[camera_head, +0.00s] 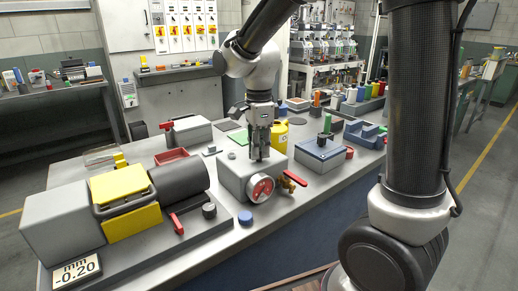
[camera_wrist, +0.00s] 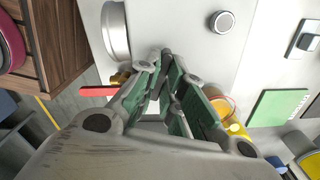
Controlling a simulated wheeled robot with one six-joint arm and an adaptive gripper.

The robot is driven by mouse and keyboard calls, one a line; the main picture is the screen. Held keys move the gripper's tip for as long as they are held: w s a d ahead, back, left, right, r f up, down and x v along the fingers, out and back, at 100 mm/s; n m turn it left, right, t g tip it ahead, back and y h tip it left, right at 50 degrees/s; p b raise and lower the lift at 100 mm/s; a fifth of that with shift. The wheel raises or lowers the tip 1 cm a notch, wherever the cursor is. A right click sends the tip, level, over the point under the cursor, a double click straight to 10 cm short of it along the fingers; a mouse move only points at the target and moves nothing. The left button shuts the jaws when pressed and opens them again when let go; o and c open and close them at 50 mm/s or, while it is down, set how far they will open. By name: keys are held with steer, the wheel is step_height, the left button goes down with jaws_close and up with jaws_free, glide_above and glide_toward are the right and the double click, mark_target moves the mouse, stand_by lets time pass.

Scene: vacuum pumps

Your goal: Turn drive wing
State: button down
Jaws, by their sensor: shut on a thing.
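My gripper (camera_head: 259,156) points straight down at the top of a grey box with a round gauge (camera_head: 261,188) on its front. In the wrist view the fingers of my gripper (camera_wrist: 167,62) converge and close together over the pale top of the box (camera_wrist: 185,25). They are shut on a small part at the box top, taken to be the drive wing, which the fingers almost wholly hide. I cannot tell the wing's angle. A brass valve with a red handle (camera_head: 294,178) sticks out of the box's right side; its red handle (camera_wrist: 97,90) also shows in the wrist view.
A yellow container (camera_head: 276,134) stands close behind the box. A blue cap (camera_head: 245,217) lies in front. A grey and yellow machine with a dark cylinder (camera_head: 180,177) fills the bench's left. A blue-grey pump (camera_head: 320,152) stands to the right. A display (camera_head: 76,270) reads -0.20.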

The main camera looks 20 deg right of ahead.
steer(key=shift+n, duration=1.1)
steer(key=c, duration=1.5)
jaws_free()
steer(key=shift+r, duration=0.1)
steer(key=shift+r, duration=0.95)
steer(key=shift+r, duration=3)
